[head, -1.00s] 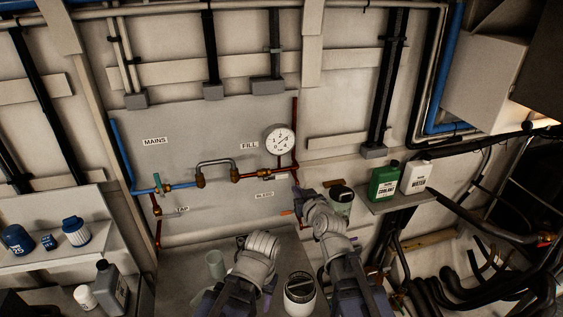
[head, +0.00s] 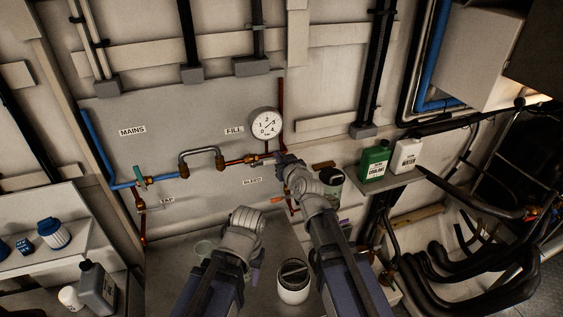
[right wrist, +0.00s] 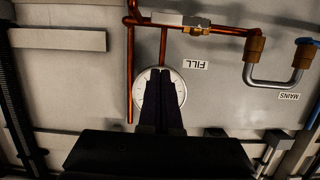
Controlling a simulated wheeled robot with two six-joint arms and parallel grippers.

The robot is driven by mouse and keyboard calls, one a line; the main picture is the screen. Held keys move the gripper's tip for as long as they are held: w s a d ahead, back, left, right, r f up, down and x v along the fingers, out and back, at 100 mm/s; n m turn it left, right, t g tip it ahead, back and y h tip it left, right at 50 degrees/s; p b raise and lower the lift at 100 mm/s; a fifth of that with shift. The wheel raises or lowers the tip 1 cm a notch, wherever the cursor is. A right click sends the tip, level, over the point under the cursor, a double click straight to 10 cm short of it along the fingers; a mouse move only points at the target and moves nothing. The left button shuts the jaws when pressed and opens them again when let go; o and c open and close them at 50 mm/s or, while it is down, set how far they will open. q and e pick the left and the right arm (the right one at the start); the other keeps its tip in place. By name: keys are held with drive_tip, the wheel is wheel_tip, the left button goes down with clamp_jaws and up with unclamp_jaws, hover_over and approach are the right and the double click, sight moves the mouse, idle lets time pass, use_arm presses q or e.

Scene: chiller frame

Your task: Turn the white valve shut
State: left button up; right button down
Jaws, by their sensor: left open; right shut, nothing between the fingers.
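In the right wrist view, a pale, whitish valve handle (right wrist: 165,19) lies along the copper fill pipe, beside a brass fitting (right wrist: 196,29). The FILL label is close by. In the head view I cannot make the handle out clearly near my right gripper. My right gripper (head: 281,159) is just below and right of the gauge, close to the pipes. In its wrist view its dark shut fingers (right wrist: 162,76) overlap the gauge, apart from the handle, with nothing between them. My left gripper (head: 255,263) is low in front of the panel, open, its fingers mostly hidden.
The round gauge (head: 265,123) sits above the fill pipe. A green-handled valve (head: 139,171) is at the mains pipe. Green (head: 374,162) and white (head: 407,155) jugs stand on a shelf at right. A white-bodied jar (head: 293,283) stands between my arms.

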drive_tip(key=w+a+f+b, duration=0.1)
drive_tip(key=w+f+b, duration=0.4)
drive_tip(key=w, duration=0.1)
drive_tip(key=shift+a+f, duration=0.3)
drive_tip(key=shift+d+f+m+b, duration=0.1)
drive_tip(key=shift+f+m+b, duration=0.15)
drive_tip(key=shift+m+b, duration=0.15)
